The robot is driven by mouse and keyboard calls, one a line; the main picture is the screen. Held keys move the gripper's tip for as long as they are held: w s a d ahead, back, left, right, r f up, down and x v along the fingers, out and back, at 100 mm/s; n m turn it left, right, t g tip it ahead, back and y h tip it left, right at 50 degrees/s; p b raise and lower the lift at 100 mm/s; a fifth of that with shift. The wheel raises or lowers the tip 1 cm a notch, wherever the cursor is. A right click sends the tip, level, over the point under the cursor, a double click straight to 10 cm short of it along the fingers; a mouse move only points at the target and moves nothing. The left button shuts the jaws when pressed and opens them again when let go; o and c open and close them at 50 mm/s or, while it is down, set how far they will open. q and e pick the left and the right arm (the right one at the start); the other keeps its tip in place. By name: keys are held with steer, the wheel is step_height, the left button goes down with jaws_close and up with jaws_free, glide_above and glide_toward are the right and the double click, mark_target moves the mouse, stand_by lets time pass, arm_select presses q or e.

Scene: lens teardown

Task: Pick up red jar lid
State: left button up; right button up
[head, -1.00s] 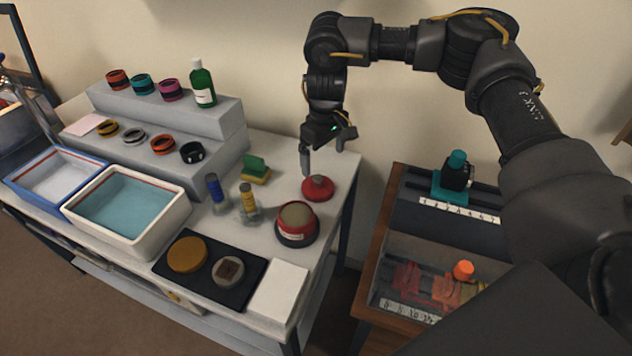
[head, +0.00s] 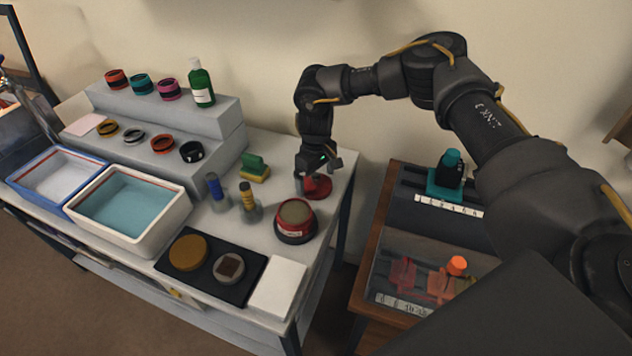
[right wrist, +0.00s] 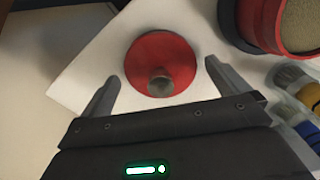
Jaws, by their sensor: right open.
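The red jar lid (head: 318,187) lies on the table near its right back edge, partly hidden by my right gripper in the head view. I cannot tell whether the fingers touch the lid. In the head view my right gripper (head: 313,178) is low over the lid. My left gripper is not in view.
A red-banded jar (head: 296,222) stands in front of the lid. A wooden cabinet (head: 372,255) stands to the right, beyond a gap.

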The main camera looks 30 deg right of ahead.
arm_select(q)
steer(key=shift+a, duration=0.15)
arm_select(e)
steer(key=shift+c, duration=0.4)
steer(key=shift+c, duration=1.4)
steer(key=c, duration=0.5)
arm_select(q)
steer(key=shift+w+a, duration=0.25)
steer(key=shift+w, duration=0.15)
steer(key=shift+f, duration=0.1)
arm_select(e)
steer(key=shift+r, duration=0.15)
